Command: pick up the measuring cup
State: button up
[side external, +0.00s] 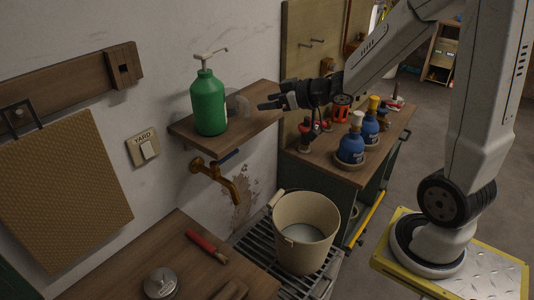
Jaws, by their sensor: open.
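A clear, faint, rounded vessel, apparently the measuring cup (239,105), stands on the wooden wall shelf (240,127), just right of and partly behind a green pump bottle (209,104). Its outline is hard to make out and its handle cannot be told. My gripper (264,101) comes in from the right above the shelf, dark fingers pointing left toward the clear vessel. It is open with nothing seen between the fingers. Whether a fingertip touches the vessel cannot be told.
A brass tap (220,180) is on the wall below the shelf. A beige bucket (304,232) stands on a slatted rack beneath. Blue bottles (351,147) and red items crowd the cabinet top at right. A wooden bench (190,275) is at front left.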

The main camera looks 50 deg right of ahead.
aim_at(246, 104)
jog(key=shift+x, duration=1.3)
jog(key=shift+x, duration=2.6)
jog(key=shift+s+f, duration=0.1)
jog(key=shift+f, duration=0.05)
grip_shut()
